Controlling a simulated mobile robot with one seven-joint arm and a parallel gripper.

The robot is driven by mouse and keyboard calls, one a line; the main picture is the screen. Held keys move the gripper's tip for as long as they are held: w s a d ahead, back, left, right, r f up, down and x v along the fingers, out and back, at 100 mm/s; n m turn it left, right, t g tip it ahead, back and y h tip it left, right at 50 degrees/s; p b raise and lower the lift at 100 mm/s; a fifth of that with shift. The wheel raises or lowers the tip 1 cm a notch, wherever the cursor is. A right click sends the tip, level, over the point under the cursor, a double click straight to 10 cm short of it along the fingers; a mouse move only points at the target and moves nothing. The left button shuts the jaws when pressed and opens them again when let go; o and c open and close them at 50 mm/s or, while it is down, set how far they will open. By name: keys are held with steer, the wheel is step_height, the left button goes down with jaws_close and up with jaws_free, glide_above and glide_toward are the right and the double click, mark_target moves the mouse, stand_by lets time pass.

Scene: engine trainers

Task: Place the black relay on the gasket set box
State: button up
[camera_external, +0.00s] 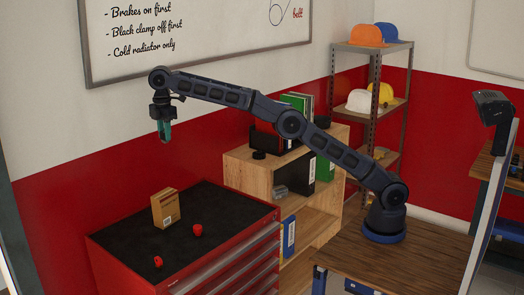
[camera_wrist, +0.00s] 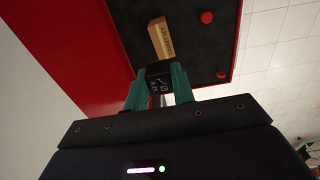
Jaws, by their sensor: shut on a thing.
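My gripper (camera_external: 164,130) is above the back of the red tool cabinet, high over its black top. In the wrist view my gripper (camera_wrist: 159,88) has its teal fingers shut on the black relay (camera_wrist: 159,69), a small dark block with white markings. The relay cannot be made out clearly in the external view. The gasket set box (camera_external: 165,208), a tan carton with a white label, stands upright on the cabinet top, below my gripper. In the wrist view the gasket set box (camera_wrist: 160,38) shows just beyond the relay. The relay and box look apart.
The red tool cabinet (camera_external: 130,238) has a black top with free room around the box. Two small red things, one near the box (camera_external: 197,230) and one at the front edge (camera_external: 158,261), lie on it. A wooden shelf (camera_external: 250,176) with binders stands to the right. A wall is behind.

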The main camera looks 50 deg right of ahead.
step_height(320, 180, down, 20)
steer(key=shift+a+r, duration=0.1)
stand_by(0.7)
steer(key=shift+f, duration=0.2)
steer(key=o, duration=1)
step_height(320, 180, up, 12)
steer(key=shift+r, duration=0.15)
